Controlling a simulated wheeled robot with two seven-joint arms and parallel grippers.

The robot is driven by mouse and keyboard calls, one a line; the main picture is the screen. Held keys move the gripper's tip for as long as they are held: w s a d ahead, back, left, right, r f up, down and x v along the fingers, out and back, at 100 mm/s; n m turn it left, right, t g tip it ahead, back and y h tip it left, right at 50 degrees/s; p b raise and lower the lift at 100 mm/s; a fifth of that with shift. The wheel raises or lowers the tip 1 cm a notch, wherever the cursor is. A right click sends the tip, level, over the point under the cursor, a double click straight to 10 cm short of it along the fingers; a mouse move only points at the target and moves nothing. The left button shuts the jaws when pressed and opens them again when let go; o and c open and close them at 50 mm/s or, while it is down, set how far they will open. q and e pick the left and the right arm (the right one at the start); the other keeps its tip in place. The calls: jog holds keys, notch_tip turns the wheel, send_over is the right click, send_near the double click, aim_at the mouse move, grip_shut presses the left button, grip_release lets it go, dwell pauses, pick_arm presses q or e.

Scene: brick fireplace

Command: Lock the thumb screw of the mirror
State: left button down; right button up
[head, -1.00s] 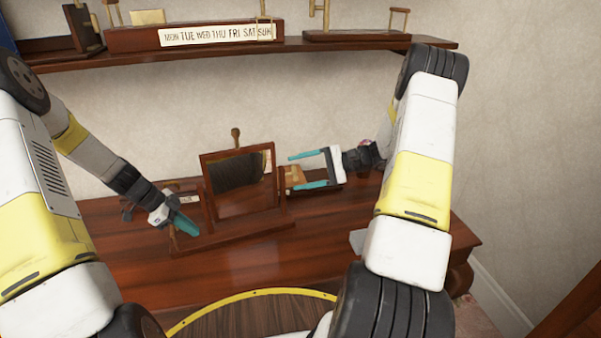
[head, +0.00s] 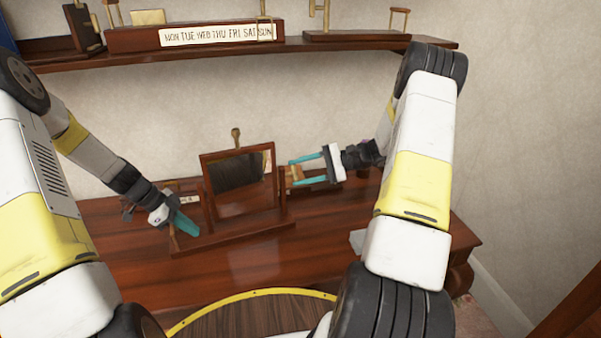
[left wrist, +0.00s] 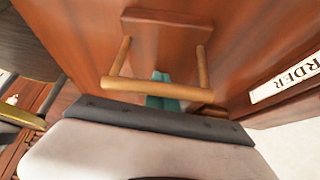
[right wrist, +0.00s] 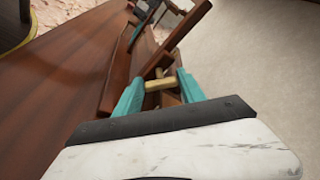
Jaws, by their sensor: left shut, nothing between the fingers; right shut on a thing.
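The mirror (head: 245,169) stands in a dark wooden frame on a wooden base (head: 232,238) on the desk. The thumb screw, a small brass T-shape, is at the frame's right side; it shows in the right wrist view (right wrist: 160,83). My left gripper (head: 193,230) is shut and empty, pointing down at the left end of the mirror base. Its teal fingertips show behind a brass rod handle (left wrist: 150,87) in the left wrist view.
The wooden desk (head: 240,268) has clear room in front of the mirror. A wall shelf (head: 230,50) above holds a weekday-labelled box (head: 195,37) and wooden pieces. A labelled wooden piece (left wrist: 285,82) stands near my left gripper.

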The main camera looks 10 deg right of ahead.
pick_arm(q)
jog(key=shift+s+a+f, duration=0.1)
jog(key=shift+f, duration=0.1)
pick_arm(e)
jog(key=m+g, duration=0.1)
jog(key=m+g+h, duration=0.1)
jog(key=m, duration=0.1)
jog(key=shift+w+r+m, duration=0.15)
jog(key=shift+w+m, duration=0.05)
jog(key=shift+m, duration=0.1)
jog(key=m+g, duration=0.2)
jog(key=m, duration=0.1)
jog(key=shift+w+h, duration=0.2)
jog(key=shift+h, duration=0.1)
jog(key=shift+m, duration=0.3)
jog(key=o, duration=1.4)
jog(key=shift+c, duration=0.2)
jog(key=v, duration=1.2)
jog(key=shift+w, duration=0.2)
pick_arm(q)
jog(key=shift+r, duration=3.15)
